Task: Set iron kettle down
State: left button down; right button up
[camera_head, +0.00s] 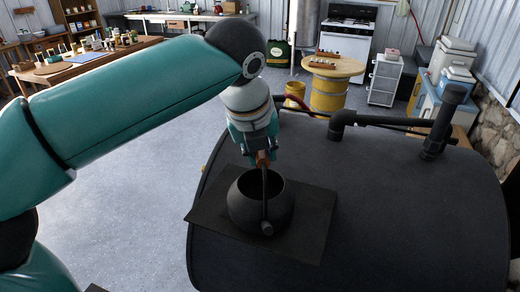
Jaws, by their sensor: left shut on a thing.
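The dark iron kettle (246,212) appears over a flat black plate (310,228) on top of the black barrel woodstove (400,215). Its mouth is open upward and it looks upright. I cannot tell whether its base touches the plate. My left gripper (262,160) comes down from above and is shut on the kettle's handle, at the far side of the rim. My right gripper is not in view.
A black pipe (385,122) with an upright elbow rises at the stove's far right. A yellow barrel table (328,92), a white stove (345,42) and stacked coolers stand behind. A wooden workbench (85,62) is at the back left. Grey floor is clear at left.

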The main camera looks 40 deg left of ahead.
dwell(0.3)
pick_arm(q)
jog(key=c, duration=0.9)
grip_release()
jog(key=shift+f, duration=0.2)
jog(key=v, duration=1.2)
